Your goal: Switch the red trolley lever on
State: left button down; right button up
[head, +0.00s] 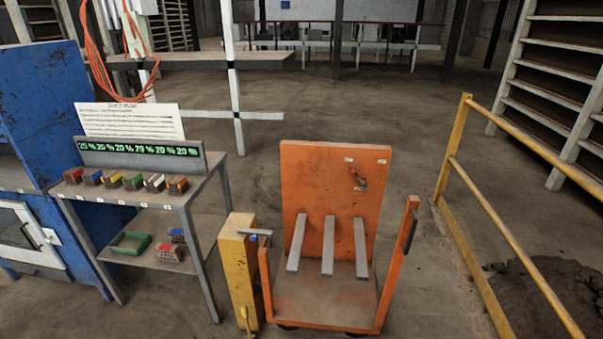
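The orange trolley (330,155) stands on the floor right of the picture's middle, its upright back panel facing me. A small red lever (357,177) sits on the upper right of that panel, tilted. Small pale labels (382,161) are near it, too small to read. Several grey bars (328,246) stick out from the panel below the lever. Neither of my grippers shows in the head view.
A yellow post (240,265) with a grey handle stands against the trolley's left side. A metal table (190,197) with small coloured bricks is further left. A yellow railing (510,235) runs on the right beside a dirt heap (560,290). The floor behind is open.

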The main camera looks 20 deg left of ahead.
aim_at(352, 172)
jog(key=u, duration=0.2)
jog(key=i, duration=0.75)
jog(key=z, duration=0.6)
jog(key=i, duration=0.55)
jog(key=z, duration=0.55)
